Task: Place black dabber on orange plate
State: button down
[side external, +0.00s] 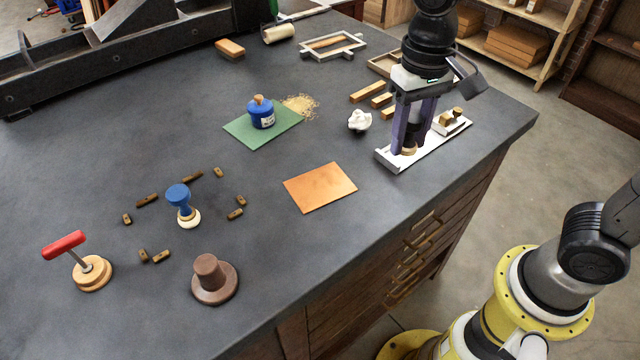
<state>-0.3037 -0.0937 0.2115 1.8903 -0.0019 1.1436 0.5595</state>
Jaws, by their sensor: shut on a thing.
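My gripper (411,140) points straight down at the front part of a long white tray (385,154) near the table's right edge. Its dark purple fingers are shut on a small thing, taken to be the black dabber. The fingers hide most of it; a tan, round part (408,151) shows low between them, at or just above the tray. I cannot tell whether it touches the tray. The orange plate (320,187) lies flat and bare on the dark table, left of and nearer than my gripper.
A block with a knob (451,121) sits at the tray's far end. A crumpled white lump (359,120) and wooden bars (367,91) lie left of my gripper. Several stamps and small blocks stand front left.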

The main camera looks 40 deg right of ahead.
jog(key=a+n, duration=0.1)
jog(key=a, duration=0.2)
send_over(320, 186)
jog(key=f, duration=0.8)
jog(key=shift+s+d+f, duration=0.15)
jog(key=shift+s+f, duration=0.15)
jog(key=shift+s, duration=0.1)
jog(key=shift+w+f, duration=0.1)
jog(key=shift+f, duration=0.1)
jog(key=shift+w+f, duration=0.15)
jog(key=shift+f, duration=0.8)
jog(key=shift+w+f, duration=0.15)
jog(key=shift+f, duration=0.75)
jog(key=shift+f, duration=0.1)
jog(key=shift+c, duration=2.3)
grip_release()
